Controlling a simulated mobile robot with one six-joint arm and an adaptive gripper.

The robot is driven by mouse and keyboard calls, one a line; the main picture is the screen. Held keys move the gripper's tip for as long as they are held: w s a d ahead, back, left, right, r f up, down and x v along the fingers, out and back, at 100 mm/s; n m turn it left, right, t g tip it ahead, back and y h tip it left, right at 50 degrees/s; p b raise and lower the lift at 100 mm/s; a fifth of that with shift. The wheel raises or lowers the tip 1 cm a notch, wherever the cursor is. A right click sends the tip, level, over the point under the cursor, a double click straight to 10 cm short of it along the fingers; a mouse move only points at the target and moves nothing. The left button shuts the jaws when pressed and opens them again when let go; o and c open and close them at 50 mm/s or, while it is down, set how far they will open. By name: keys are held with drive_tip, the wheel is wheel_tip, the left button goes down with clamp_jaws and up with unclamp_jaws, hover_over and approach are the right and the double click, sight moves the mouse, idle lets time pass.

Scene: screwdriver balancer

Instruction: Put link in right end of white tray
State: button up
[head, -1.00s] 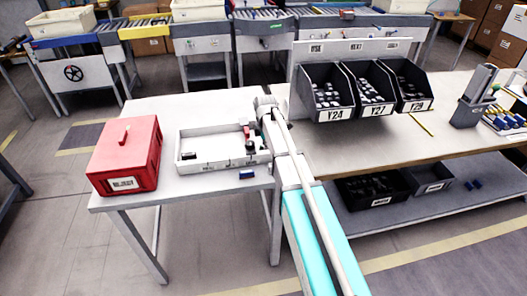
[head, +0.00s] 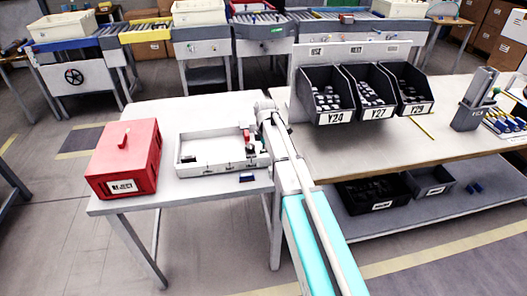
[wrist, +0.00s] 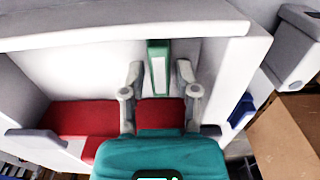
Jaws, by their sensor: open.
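The white tray (head: 207,172) lies on the light table left of my arm. In the wrist view its pale wall (wrist: 100,38) runs across the top, with red patches on the floor below it. A green upright piece with a pale middle (wrist: 158,68), possibly the link, stands against this wall between my gripper's fingers. My gripper (wrist: 160,92) is open, with a finger on each side of the piece; I cannot tell whether either touches it. In the head view my gripper is small at the tray's right end, beside red and dark green spots.
A red box (head: 125,160) stands left of the tray. A small blue piece (head: 247,178) lies on the table in front of the tray. Black bins (head: 328,95) stand on the workbench to the right.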

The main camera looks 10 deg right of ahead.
drive_tip(key=shift+r, duration=0.1)
wheel_tip(320, 180, up, 12)
drive_tip(key=p, duration=1.2)
idle(0.8)
drive_tip(key=s+m, duration=1.8)
drive_tip(key=s, duration=0.7)
drive_tip(key=shift+a, duration=0.1)
